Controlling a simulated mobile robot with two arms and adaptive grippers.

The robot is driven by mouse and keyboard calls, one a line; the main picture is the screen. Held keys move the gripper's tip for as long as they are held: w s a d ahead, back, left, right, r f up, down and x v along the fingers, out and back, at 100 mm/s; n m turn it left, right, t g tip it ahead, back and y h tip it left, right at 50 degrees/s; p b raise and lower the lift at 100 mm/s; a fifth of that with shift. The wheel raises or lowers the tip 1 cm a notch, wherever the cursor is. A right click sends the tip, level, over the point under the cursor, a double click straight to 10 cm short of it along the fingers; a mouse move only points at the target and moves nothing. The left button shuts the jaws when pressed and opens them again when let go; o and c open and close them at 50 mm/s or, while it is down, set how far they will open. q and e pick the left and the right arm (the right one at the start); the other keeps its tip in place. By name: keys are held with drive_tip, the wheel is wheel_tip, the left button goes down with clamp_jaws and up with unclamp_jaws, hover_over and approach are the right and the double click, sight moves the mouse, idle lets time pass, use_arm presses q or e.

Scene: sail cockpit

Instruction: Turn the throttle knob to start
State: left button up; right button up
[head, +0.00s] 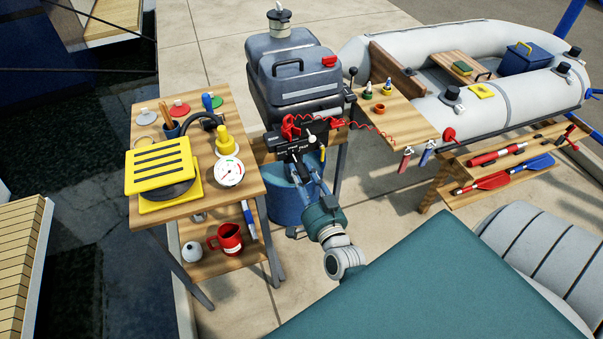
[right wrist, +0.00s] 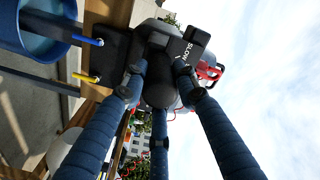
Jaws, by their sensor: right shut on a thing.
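The grey outboard motor (head: 292,82) stands at the centre of the head view, with a black control panel (head: 297,137) on its near face. My right gripper (head: 299,166) reaches up to this panel from below. In the right wrist view its fingers (right wrist: 160,84) are closed around the dark throttle knob (right wrist: 158,93). The word SLOW shows on the panel beside the knob; the other markings are too small or covered to read surely. In the head view the knob is hidden behind my fingers. My left gripper is not in view.
A red clip and coiled cord (head: 294,124) hang at the panel's top. A wooden cart (head: 214,105) with a yellow foot pump (head: 160,170) stands left. A blue bucket (head: 288,205) is below the motor. A small wooden table (head: 395,112) and a grey dinghy (head: 425,100) are right.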

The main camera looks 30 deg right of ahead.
drive_tip(key=shift+d+r+m, duration=0.1)
drive_tip(key=shift+r+m, duration=0.15)
drive_tip(key=shift+m, duration=0.35)
drive_tip(key=o, duration=1.1)
drive_tip(key=shift+o, duration=0.2)
drive_tip(key=shift+f, duration=0.1)
drive_tip(key=shift+s, duration=0.2)
drive_tip(key=v, duration=1.1)
drive_tip(key=shift+s, duration=0.3)
